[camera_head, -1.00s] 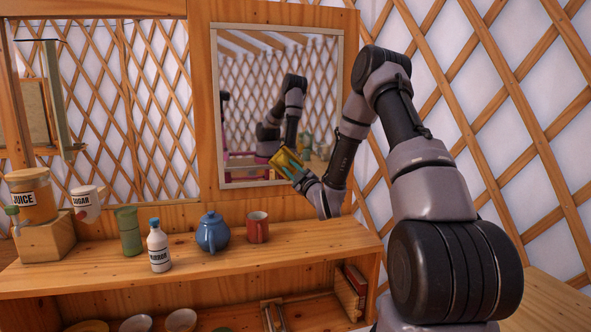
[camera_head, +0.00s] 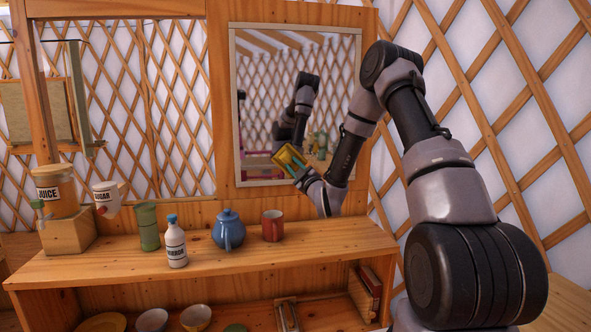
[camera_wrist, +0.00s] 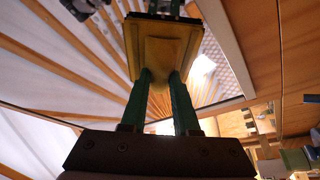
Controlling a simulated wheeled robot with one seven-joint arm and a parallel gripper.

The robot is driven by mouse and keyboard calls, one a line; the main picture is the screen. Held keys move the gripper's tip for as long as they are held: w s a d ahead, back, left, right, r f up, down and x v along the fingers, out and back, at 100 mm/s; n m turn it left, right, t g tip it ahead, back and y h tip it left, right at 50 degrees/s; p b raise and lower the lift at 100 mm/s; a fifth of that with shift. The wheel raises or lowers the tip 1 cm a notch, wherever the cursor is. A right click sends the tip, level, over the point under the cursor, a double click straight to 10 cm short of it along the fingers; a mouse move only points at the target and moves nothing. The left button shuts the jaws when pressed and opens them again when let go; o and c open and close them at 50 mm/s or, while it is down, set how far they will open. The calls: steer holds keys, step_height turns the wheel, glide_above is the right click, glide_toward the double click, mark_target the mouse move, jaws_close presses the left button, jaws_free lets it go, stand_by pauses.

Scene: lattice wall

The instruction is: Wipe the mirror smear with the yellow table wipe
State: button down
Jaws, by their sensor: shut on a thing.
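The mirror (camera_head: 262,105) hangs in a pale frame on the wooden panel above the shelf. It reflects the lattice wall and my arm. My gripper (camera_head: 297,172) is at the mirror's lower right part, shut on the yellow table wipe (camera_head: 289,158). In the wrist view the wipe (camera_wrist: 165,48) sits between the two green fingers of my gripper (camera_wrist: 163,85), in front of the mirror surface. I cannot tell whether the wipe touches the glass. I cannot make out the smear in either view.
On the shelf (camera_head: 120,268) below stand a white labelled bottle (camera_head: 176,246), a green cup (camera_head: 148,228), a blue teapot (camera_head: 228,230) and a red mug (camera_head: 272,226). A juice dispenser (camera_head: 57,192) and a sugar jar (camera_head: 107,198) are at the left. Bowls lie on the lower shelf.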

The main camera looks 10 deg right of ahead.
steer(key=shift+d+r, duration=0.1)
steer(key=shift+r, duration=0.3)
steer(key=shift+s+d+f, duration=0.1)
steer(key=shift+d, duration=6.15)
steer(key=shift+a, duration=0.15)
steer(key=shift+a, duration=6.15)
steer(key=shift+s, duration=2.8)
